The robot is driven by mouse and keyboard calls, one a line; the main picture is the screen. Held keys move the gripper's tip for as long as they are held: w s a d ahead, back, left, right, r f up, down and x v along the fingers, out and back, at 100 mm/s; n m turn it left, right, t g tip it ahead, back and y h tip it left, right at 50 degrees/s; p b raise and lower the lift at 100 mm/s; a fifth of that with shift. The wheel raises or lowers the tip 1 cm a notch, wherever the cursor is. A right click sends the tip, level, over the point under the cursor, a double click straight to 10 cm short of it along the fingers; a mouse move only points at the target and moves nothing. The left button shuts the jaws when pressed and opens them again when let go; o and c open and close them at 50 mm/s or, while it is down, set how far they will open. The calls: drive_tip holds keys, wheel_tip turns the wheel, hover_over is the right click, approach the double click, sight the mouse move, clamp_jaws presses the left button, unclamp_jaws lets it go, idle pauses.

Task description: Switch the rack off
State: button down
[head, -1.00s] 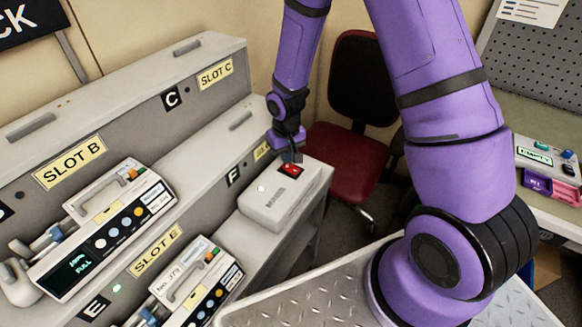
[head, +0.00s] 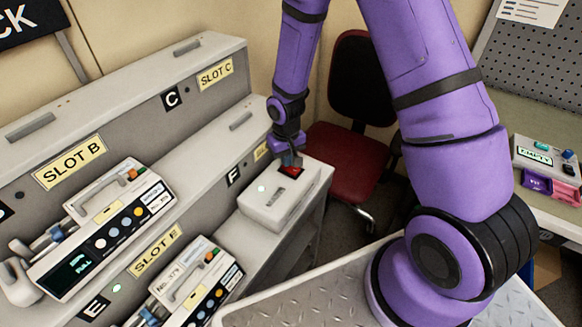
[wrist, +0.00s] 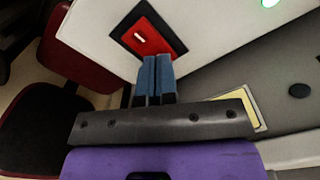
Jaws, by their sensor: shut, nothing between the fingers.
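A white switch box (head: 270,212) stands at the right end of the rack's lower shelf (head: 265,250). A red rocker switch (head: 291,172) in a dark frame is on its top; the switch also shows in the wrist view (wrist: 147,38). A small pale green light (head: 262,188) glows on the box's left part. My gripper (head: 291,160) is shut and empty, fingers pointing down at the switch. In the wrist view the blue-grey fingertips (wrist: 155,62) are at the near edge of the switch frame. I cannot tell whether they touch it.
A pump (head: 105,225) sits in slot B with a lit green display, and another pump (head: 190,285) in slot E. A red chair (head: 345,160) stands behind the box. A side table (head: 545,120) is at right.

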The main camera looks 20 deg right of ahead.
drive_tip(key=shift+f, duration=0.45)
drive_tip(key=shift+r, duration=3.55)
